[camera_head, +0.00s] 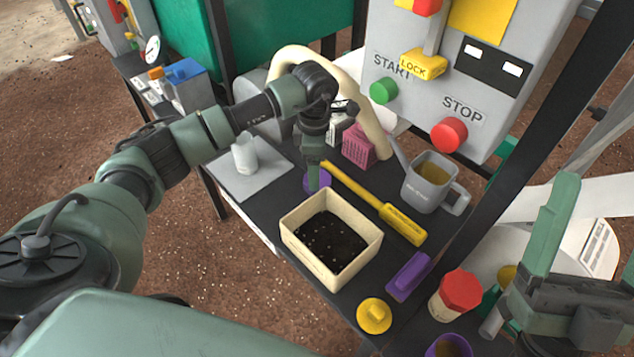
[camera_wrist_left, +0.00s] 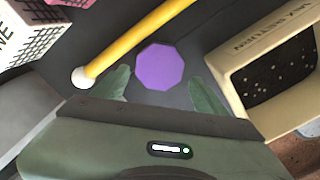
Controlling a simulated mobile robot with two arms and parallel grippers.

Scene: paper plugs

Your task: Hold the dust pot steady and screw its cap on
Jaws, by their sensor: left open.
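A purple eight-sided piece (camera_head: 318,180), which looks like a screw cap, lies on the dark bench behind the cream box. My left gripper (camera_head: 313,168) points down over it, hiding part of it. In the left wrist view the purple cap (camera_wrist_left: 160,67) shows between and just beyond the two open green fingers (camera_wrist_left: 160,90); no grip on it shows. A purple-rimmed pot (camera_head: 450,346) with brown contents stands at the bottom edge, partly cut off; it may be the dust pot. My right gripper (camera_head: 598,235) is at the right edge, partly out of frame, fingers apart.
The cream box (camera_head: 290,240) of dark soil stands close to my left gripper. A yellow-handled tool (camera_head: 403,223), grey mug (camera_head: 430,182), purple block (camera_head: 408,276), yellow knobbed disc (camera_head: 374,316) and red-capped jar (camera_head: 455,294) crowd the bench. A white cylinder (camera_head: 245,155) stands on a grey mat.

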